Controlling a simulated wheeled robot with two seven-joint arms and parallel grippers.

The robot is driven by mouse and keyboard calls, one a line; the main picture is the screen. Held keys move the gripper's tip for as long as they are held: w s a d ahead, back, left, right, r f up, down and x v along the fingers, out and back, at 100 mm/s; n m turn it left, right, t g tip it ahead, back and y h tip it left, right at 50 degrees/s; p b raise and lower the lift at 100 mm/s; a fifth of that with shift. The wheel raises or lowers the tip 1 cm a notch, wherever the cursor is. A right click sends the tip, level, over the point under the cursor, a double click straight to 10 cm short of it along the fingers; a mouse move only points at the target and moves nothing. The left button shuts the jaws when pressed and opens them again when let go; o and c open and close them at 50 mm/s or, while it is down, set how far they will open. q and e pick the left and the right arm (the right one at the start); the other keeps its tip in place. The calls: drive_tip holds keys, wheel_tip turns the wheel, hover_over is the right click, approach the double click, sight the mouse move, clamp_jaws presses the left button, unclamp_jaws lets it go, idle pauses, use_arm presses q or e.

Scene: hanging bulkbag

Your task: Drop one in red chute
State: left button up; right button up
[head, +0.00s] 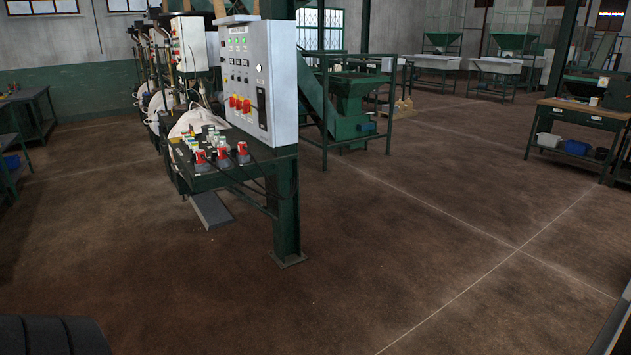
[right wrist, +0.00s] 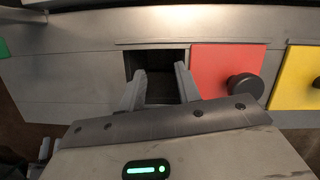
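In the right wrist view a red square panel (right wrist: 222,70) with a black round knob (right wrist: 245,87) is set in a grey front. A dark square opening (right wrist: 160,88) lies directly to its left. My right gripper (right wrist: 160,72) is open, with its two fingers apart in front of the opening and left of the red panel. Nothing shows held between the fingers. I cannot tell whether the fingertips reach inside the opening. My left gripper is in neither view. I cannot make out a chute in the head view.
A yellow panel (right wrist: 298,78) sits right of the red one, and a green patch (right wrist: 3,48) shows at the left edge. In the head view a grey control box (head: 258,80) stands over a green bench with several red-based items (head: 222,158). Open floor (head: 400,230) lies right.

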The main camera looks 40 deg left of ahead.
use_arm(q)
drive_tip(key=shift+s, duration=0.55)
use_arm(e)
drive_tip(key=shift+v, duration=2.85)
